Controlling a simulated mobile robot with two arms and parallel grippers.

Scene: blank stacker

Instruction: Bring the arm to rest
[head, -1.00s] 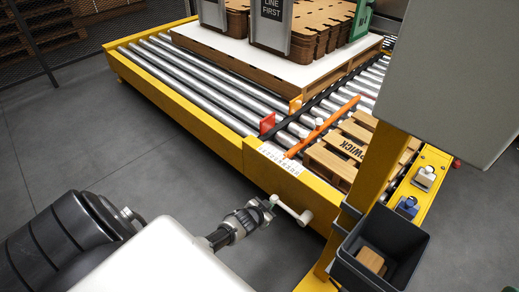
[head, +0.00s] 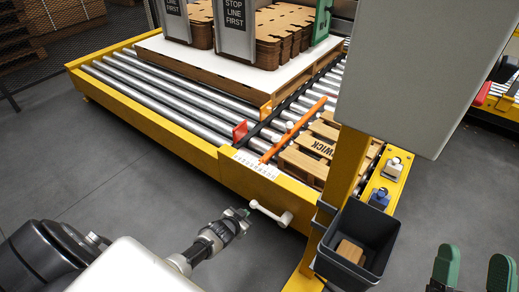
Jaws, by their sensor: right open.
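My right gripper (head: 472,270) shows at the lower right corner. Its two green-padded fingers stand apart with nothing between them, over the grey floor. My left arm comes in from the lower left. Its small gripper (head: 238,217) points up and to the right, beside the end of a white lever handle (head: 272,213) on the yellow conveyor frame. The tip looks close to the handle; I cannot tell whether they touch. Its fingers are too small and edge-on to show their opening.
A dark bin (head: 357,243) with a wooden block (head: 350,251) hangs on the yellow post. A grey cabinet (head: 415,75) stands above it. The roller conveyor (head: 160,95) carries a board with stacked brown sheets (head: 275,30) and a wooden pallet (head: 310,155). Floor is clear at left and right.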

